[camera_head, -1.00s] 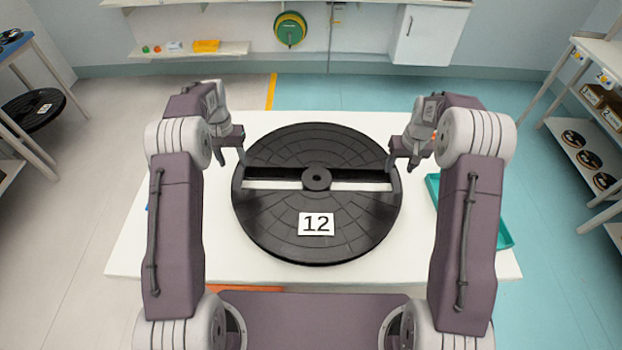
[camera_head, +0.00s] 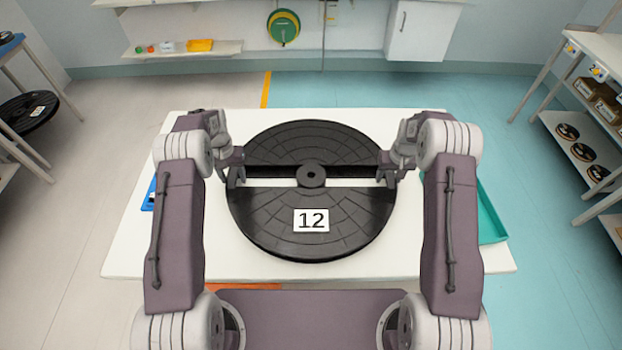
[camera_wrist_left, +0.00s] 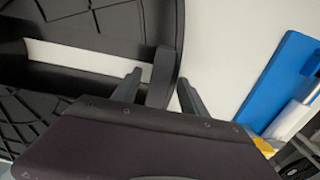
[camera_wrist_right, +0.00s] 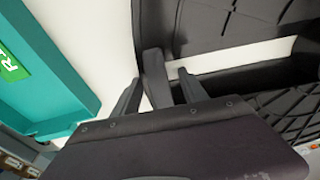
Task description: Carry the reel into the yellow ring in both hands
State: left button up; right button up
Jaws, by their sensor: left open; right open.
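The reel (camera_head: 312,240) is a large black disc with a white label "12", a centre hub and a slot across it on each side of the hub. It lies flat on the white table (camera_head: 140,255). My left gripper (camera_head: 236,180) is at its left rim; in the left wrist view the open fingers stand on either side of the rim bar (camera_wrist_left: 163,78). My right gripper (camera_head: 386,180) is at its right rim; in the right wrist view its open fingers also straddle the rim bar (camera_wrist_right: 154,72). No yellow ring on the floor is in view.
A teal tray (camera_head: 492,222) lies at the table's right edge and a blue object (camera_head: 148,195) at its left edge. Shelving (camera_head: 575,140) stands right; another black reel (camera_head: 28,112) is on a rack at left. A yellow floor strip (camera_head: 266,90) runs behind the table.

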pick_arm(q)
jog(key=shift+d, duration=0.1)
pick_arm(e)
jog(key=shift+d+f, duration=0.1)
pick_arm(q)
grip_shut()
pick_arm(e)
grip_shut()
dwell(1.1)
